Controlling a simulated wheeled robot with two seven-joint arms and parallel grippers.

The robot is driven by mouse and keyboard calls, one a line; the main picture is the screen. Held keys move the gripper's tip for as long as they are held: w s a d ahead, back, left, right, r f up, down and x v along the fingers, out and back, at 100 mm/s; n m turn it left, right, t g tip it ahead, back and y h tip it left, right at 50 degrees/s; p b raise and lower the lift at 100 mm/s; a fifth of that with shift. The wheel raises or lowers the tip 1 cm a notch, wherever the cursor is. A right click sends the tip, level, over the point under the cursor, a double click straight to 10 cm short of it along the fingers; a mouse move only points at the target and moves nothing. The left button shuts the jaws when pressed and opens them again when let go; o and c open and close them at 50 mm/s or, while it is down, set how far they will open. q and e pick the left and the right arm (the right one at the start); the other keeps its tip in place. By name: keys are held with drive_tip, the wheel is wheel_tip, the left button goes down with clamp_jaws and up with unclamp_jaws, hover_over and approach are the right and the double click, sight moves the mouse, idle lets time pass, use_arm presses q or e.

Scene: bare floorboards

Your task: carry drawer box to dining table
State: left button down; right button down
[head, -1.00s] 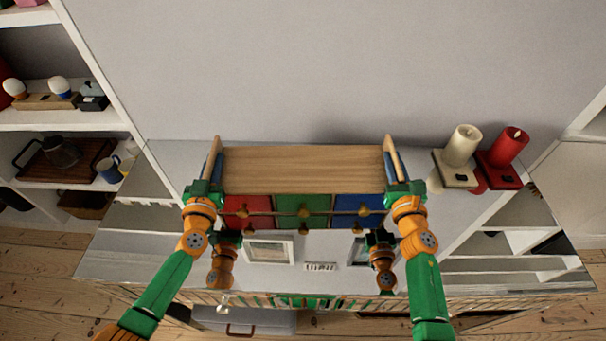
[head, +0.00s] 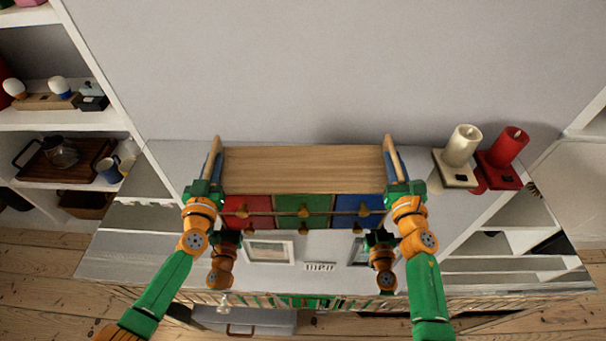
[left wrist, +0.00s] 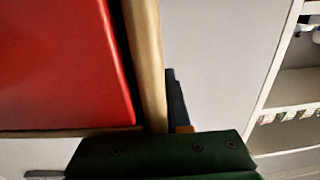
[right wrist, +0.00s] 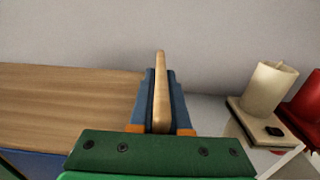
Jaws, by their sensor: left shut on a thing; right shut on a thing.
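The drawer box (head: 303,170) has a light wooden top, raised wooden side panels and red, green and blue drawer fronts with round knobs. It is in front of the wall, over a grey glossy surface; I cannot tell whether it touches that surface. My left gripper (head: 212,172) is shut on its left side panel, beside the red drawer, which fills much of the left wrist view (left wrist: 60,70). My right gripper (head: 397,172) is shut on its right side panel; the right wrist view shows that panel (right wrist: 161,85) between the fingers. No dining table is in view.
A cream candle (head: 463,145) and a red candle (head: 508,147) stand on bases close to the right of my right gripper. White shelves (head: 60,120) with a tray, a mug and small items stand at the left. The wall is close behind the box.

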sight(210, 154)
use_arm(q)
drive_tip(key=shift+r, duration=0.1)
use_arm(e)
drive_tip(key=shift+r, duration=0.15)
idle(0.3)
